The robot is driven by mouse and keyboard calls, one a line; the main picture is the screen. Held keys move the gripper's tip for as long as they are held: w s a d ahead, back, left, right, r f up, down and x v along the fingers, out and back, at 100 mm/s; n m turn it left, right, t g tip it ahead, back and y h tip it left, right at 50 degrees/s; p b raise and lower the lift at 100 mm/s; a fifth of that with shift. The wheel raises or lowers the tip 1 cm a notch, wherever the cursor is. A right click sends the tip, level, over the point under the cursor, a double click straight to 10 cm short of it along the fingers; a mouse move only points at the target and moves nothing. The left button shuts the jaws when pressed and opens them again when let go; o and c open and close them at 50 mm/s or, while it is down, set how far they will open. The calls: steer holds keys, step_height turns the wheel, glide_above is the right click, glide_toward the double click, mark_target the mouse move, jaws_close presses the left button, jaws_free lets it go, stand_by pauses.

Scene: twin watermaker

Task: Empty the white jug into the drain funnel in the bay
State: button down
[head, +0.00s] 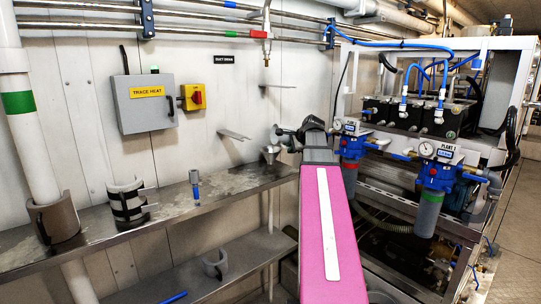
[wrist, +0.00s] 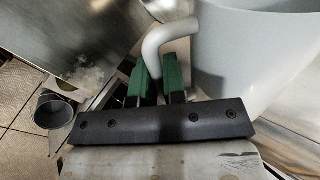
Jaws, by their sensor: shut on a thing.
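In the wrist view my gripper (wrist: 160,85) has its green-padded fingers shut on the pale handle (wrist: 168,38) of the white jug (wrist: 262,62). The jug's large smooth wall fills the upper right; its mouth and contents do not show, and I cannot tell its tilt. In the head view a small metal funnel (head: 270,152) stands at the back edge of the steel shelf, left of my pink arm's far end. My arm largely hides the gripper there, and I cannot make out the jug.
A lower shelf (head: 215,268) holds a grey clip. Blue filter housings (head: 435,180) crowd the right of my arm. A grey open cup (wrist: 52,110) shows in the wrist view.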

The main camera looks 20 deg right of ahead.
steer(key=shift+a+r+n+t+h+p, duration=0.15)
steer(key=shift+r+n+h+p, duration=0.1)
steer(key=shift+r+n+h, duration=0.4)
steer(key=shift+a+r+n+t+h+p, duration=0.1)
steer(key=shift+r+n+t+h+p, duration=0.15)
steer(key=shift+h, duration=0.7)
stand_by(1.1)
steer(key=shift+d, duration=0.1)
stand_by(0.7)
